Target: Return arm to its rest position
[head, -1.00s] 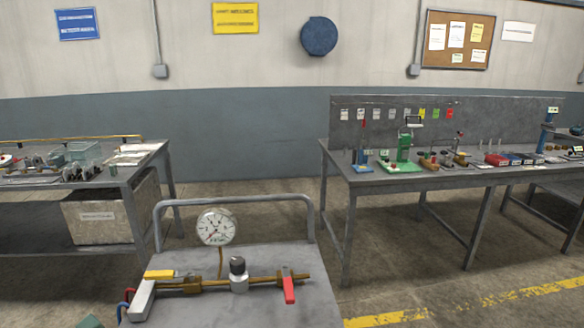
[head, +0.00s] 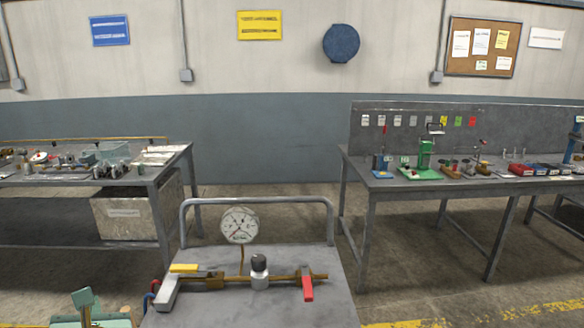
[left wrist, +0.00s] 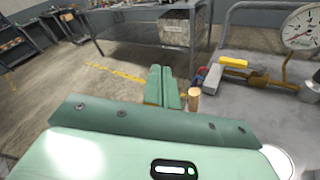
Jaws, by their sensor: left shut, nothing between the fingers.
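My left gripper shows in the left wrist view (left wrist: 162,88), its two green fingers together with nothing between them. It points out over the floor beside the left edge of the grey cart (head: 335,295). In the head view, part of my green left arm (head: 95,318) shows at the bottom left, left of the cart. A short copper-coloured cylinder (left wrist: 194,99) stands just right of the fingers in the left wrist view; I cannot tell whether they touch. My right gripper is in neither view.
The cart carries a brass pipe with a yellow handle (head: 184,268), a red handle (head: 307,288) and a round gauge (head: 239,225). A cluttered bench (head: 150,178) stands back left, a box (head: 130,215) under it. Another bench (head: 400,183) stands right.

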